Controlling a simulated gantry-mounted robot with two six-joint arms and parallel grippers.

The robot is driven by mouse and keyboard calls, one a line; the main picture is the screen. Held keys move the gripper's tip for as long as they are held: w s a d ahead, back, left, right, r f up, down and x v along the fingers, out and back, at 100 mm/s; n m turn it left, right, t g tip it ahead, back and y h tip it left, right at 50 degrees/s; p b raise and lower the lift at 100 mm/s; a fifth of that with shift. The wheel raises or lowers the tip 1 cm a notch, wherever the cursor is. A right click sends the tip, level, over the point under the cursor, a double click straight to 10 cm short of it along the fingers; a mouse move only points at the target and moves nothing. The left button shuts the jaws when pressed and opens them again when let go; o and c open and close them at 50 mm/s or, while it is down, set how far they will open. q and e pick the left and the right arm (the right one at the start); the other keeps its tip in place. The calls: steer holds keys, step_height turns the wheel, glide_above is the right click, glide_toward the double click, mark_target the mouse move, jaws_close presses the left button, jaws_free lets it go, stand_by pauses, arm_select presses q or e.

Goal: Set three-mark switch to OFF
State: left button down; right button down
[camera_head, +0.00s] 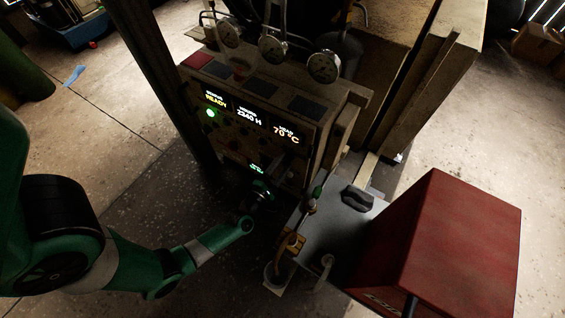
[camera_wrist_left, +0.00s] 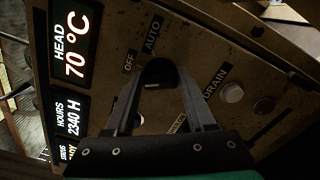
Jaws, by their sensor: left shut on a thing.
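The three-mark switch is a dark rounded knob (camera_wrist_left: 157,72) on the tan control panel (camera_wrist_left: 205,55) in the left wrist view. The OFF label (camera_wrist_left: 130,62) is at its upper left and the AUTO label (camera_wrist_left: 153,35) is just above it. A third label (camera_wrist_left: 178,124) is partly hidden by a finger. The knob carries a small pale mark; I cannot tell which label it points to. My left gripper (camera_wrist_left: 158,88) is shut on the knob, one finger on each side. In the head view my left gripper (camera_head: 274,176) is at the panel's lower right, dark and hiding the switch.
A DRAIN label (camera_wrist_left: 215,85) and pale round button (camera_wrist_left: 232,92) lie right of the switch. Lit displays (camera_head: 246,115) are on the panel. Gauges (camera_head: 273,49) stand above. A red box (camera_head: 445,240) and grey surface (camera_head: 335,225) lie to the right.

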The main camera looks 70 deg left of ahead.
arm_select(q)
steer(key=m+p, duration=0.1)
steer(key=m, duration=0.4)
steer(key=shift+f, duration=0.1)
stand_by(0.4)
steer(key=shift+c, duration=1.2)
jaws_free()
steer(key=p+v, duration=0.3)
steer(key=v, duration=0.8)
steer(key=shift+s+d+p, duration=0.2)
steer(key=shift+s+p, duration=0.1)
steer(key=shift+w, duration=0.1)
